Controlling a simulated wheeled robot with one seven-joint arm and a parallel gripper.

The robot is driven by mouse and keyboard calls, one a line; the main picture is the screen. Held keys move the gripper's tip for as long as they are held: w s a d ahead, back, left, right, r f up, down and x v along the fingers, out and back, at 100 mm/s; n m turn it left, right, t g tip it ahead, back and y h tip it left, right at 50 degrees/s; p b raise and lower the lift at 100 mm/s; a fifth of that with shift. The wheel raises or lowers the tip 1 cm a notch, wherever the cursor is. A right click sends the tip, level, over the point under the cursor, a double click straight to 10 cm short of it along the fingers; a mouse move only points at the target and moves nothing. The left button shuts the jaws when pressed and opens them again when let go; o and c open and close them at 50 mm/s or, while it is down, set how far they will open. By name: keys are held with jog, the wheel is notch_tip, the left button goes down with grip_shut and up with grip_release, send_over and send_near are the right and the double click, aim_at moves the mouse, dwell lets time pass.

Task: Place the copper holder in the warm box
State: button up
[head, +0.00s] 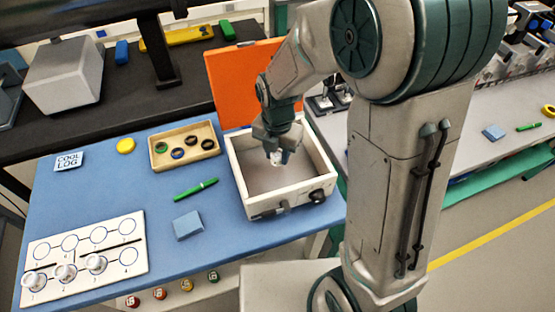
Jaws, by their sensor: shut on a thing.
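The warm box appears to be the white box (257,207) with a raised orange lid (238,80), standing open on the blue table. My gripper (278,157) points down over the box's opening, near its back half. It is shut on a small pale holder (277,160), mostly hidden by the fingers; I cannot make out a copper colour. The holder appears at or below rim height; I cannot tell whether it touches the grey floor. On a white numbered board (120,262) at the front left, several pale holders stand on circles along the front row.
A wooden tray (160,163) with dark rings stands left of the box. A green pen (196,189), a blue block (188,225), a yellow disc (126,145) and a "COOL LOG" card (69,161) lie on the table. The raised lid stands behind the opening.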

aim_at(278, 163)
jog(key=shift+f+p, duration=0.3)
jog(key=shift+f, duration=1.6)
jog(key=shift+f+b, duration=0.3)
jog(key=o, duration=1)
jog(key=shift+r, duration=0.1)
